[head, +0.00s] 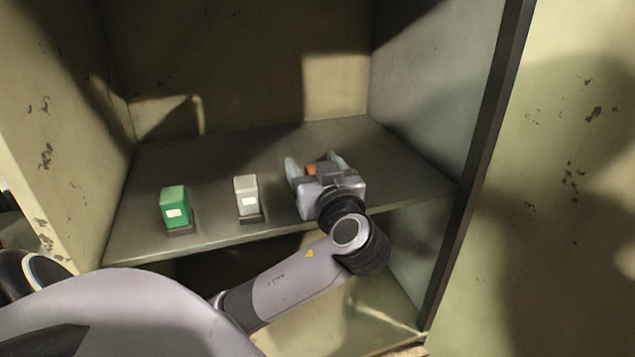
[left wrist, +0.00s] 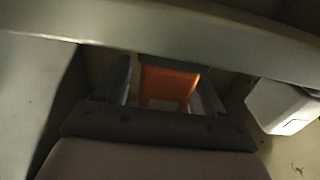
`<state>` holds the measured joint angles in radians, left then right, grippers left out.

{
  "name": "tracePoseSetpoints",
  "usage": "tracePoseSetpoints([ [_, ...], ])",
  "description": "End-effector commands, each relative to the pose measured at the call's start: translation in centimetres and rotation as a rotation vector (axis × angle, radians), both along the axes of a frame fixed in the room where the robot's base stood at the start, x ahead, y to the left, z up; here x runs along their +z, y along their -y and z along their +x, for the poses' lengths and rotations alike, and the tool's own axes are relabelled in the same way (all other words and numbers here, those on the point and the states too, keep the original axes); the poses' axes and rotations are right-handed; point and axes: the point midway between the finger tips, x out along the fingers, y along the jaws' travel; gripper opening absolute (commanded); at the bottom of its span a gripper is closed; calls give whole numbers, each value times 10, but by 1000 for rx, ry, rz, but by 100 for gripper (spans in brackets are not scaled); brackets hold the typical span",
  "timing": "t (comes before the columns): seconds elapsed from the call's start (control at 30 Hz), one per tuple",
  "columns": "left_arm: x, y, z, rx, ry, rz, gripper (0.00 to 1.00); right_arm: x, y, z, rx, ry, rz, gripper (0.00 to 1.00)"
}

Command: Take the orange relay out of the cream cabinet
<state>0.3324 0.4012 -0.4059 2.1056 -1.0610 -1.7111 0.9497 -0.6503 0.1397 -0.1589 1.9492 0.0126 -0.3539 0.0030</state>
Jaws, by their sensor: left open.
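The orange relay (head: 311,169) stands on the shelf inside the cream cabinet (head: 62,130), mostly hidden behind my left gripper in the head view. My left gripper (head: 316,164) is open, with one finger on each side of the relay. In the left wrist view the orange relay (left wrist: 168,84) shows between the two fingers of the gripper (left wrist: 164,78), with a visible gap to the left finger. I cannot tell whether the right finger touches it. The relay's base is hidden. My right gripper is in neither view.
A grey-white relay (head: 246,193) and a green relay (head: 174,206) stand on the shelf (head: 215,150) to the left. The white one also shows in the left wrist view (left wrist: 283,104). The cabinet's right side wall is close to my left gripper. The shelf's back is bare.

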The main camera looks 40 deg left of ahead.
Motion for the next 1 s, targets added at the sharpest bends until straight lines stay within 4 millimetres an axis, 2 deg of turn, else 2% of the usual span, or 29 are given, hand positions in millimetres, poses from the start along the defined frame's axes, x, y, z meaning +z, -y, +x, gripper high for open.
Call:
tracePoseSetpoints([
  [0.13,0,0,0,0,0,0,68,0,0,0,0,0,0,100],
  [0.3,0,0,0,0,0,0,13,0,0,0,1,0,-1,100],
  [0.33,0,0,0,0,0,0,10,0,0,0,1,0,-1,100],
  [0.77,7,1,0,0,3,-1,10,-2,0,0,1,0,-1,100],
  [0.87,17,1,0,-1,6,-2,10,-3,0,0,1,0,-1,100],
  [1.0,42,1,0,-1,8,-3,10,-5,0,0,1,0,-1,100],
])
